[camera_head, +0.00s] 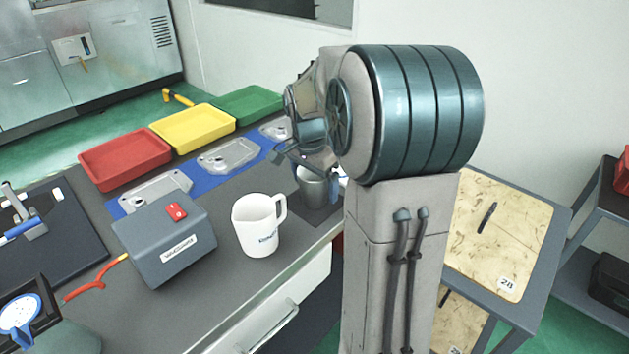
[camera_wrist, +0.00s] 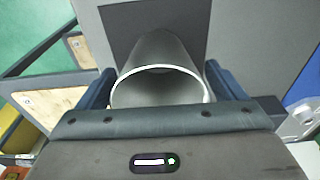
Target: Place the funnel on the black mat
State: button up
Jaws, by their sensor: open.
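The funnel (camera_wrist: 160,48) is a grey metal piece with a wide round rim, seen from above between the two fingers of my gripper (camera_wrist: 160,78) in the wrist view. The dark mat (camera_wrist: 122,25) lies behind and under it. In the head view the funnel (camera_head: 313,190) stands upright below my gripper (camera_head: 310,172), on the dark mat (camera_head: 295,213) near the table's right edge. My gripper is open, with one finger on each side of the funnel. Whether the fingers touch it I cannot tell. The funnel's lower end is hidden in the wrist view.
A white jug (camera_head: 259,228) stands close left of the funnel, with a grey box (camera_head: 165,240) farther left. Castings lie on a blue mat (camera_head: 230,178) behind. Red (camera_head: 125,160), yellow (camera_head: 193,130) and green (camera_head: 245,103) trays line the far edge.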

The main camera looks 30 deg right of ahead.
notch_tip(320, 180, up, 12)
jog(key=a+p, duration=0.1)
jog(key=shift+s+a+p, duration=0.15)
jog(key=shift+s+p, duration=0.1)
jog(key=shift+p, duration=0.1)
jog(key=shift+r, duration=0.1)
